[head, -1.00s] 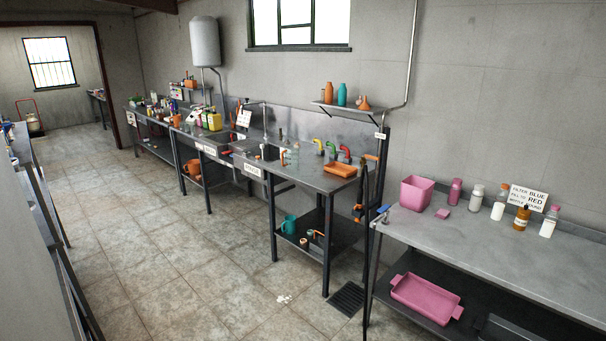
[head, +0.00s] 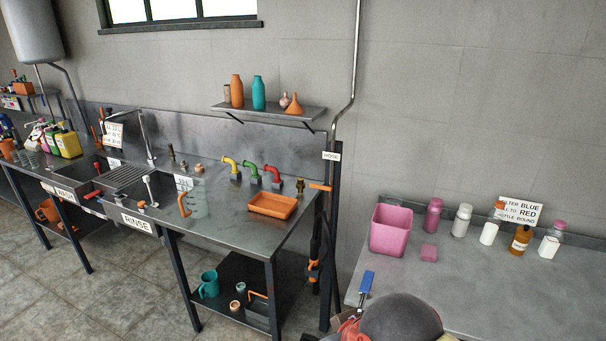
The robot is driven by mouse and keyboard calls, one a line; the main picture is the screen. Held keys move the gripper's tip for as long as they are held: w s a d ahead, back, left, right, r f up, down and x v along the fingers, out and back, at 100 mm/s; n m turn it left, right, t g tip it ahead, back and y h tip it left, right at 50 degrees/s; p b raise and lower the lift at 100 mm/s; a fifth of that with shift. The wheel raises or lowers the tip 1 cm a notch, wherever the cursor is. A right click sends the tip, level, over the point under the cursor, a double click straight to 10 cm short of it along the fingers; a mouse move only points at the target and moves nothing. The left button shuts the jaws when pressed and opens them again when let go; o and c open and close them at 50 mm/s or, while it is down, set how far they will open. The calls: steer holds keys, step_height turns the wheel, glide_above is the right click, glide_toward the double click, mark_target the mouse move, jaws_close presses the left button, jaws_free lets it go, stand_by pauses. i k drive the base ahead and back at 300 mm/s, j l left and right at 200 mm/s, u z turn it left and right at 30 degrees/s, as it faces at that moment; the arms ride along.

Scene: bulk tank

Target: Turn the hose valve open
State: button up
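The HOSE sign (head: 332,156) is on the post at the right end of the long steel sink bench. Just below it, an orange lever handle (head: 320,187) sticks out about level, at the bench's right end. It looks like the hose valve; its body is too small to make out. A dark hose (head: 325,235) hangs under it, with an orange-marked end (head: 313,270) lower down. A rounded dark grey part with red and yellow at the bottom edge seems to be my arm, well apart from the lever.
An orange tray (head: 272,205) and coloured taps (head: 252,173) are on the bench left of the lever. A grey table (head: 450,275) stands to the right, with a pink bin (head: 391,230), bottles and a blue-handled fitting (head: 366,282). A narrow gap separates bench and table.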

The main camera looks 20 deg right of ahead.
mark_target(328, 188)
steer(key=i+j+z, duration=0.1)
steer(key=i+z, duration=0.25)
steer(key=i+j+z, duration=0.3)
steer(key=i, duration=0.25)
steer(key=i+j+z, duration=0.35)
steer(key=k+l+z, duration=0.1)
steer(key=z, duration=0.9)
steer(key=l, duration=0.1)
